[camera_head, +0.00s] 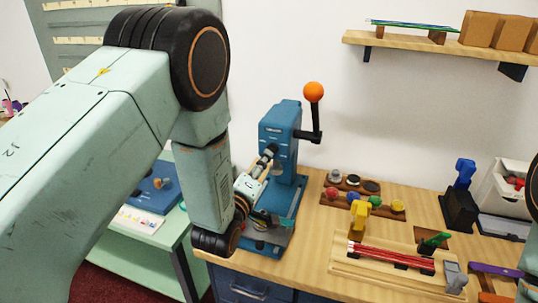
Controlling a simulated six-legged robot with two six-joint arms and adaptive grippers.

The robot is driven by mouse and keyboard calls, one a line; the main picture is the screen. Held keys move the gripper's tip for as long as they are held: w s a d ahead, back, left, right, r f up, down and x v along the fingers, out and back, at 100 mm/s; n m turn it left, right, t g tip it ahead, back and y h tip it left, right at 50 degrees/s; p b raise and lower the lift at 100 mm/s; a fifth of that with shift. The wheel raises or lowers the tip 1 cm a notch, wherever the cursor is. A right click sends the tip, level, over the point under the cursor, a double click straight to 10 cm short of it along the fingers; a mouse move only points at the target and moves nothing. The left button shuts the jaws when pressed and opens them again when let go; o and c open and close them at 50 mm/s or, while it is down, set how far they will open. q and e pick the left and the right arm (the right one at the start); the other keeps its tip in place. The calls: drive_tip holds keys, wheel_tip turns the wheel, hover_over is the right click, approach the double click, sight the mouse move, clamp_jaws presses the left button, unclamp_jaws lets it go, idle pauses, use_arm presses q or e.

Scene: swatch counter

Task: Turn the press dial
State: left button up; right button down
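The blue press (279,128) stands upright on the wooden counter, with a black side lever (312,134) topped by an orange ball (313,92). My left arm comes in from the left, drops in front of the press and bends back up. My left gripper (267,155) is at the press's front face, below its head. It is small and dark there, and I cannot tell whether it is open or shut, or touching. I cannot make out the dial clearly; the gripper may cover it. A small teal and dark piece (272,221) lies on the press base. My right gripper is out of frame.
A wooden holder with coloured knobs (362,198) sits right of the press. A wooden board with red rods (390,256) lies in front of it. A blue and black tool (461,195) and a white bin (505,190) stand farther right. A shelf (425,45) hangs above.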

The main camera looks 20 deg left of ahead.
sight(271, 150)
use_arm(q)
drive_tip(key=w, duration=0.5)
drive_tip(key=shift+w+d+p, duration=0.2)
drive_tip(key=shift+w+p, duration=0.1)
drive_tip(key=shift+w, duration=0.1)
drive_tip(key=shift+w+d, duration=0.1)
drive_tip(key=shift+d, duration=0.05)
drive_tip(key=shift+c, duration=0.3)
drive_tip(key=shift+w+f, duration=0.15)
drive_tip(key=c, duration=0.8)
clamp_jaws()
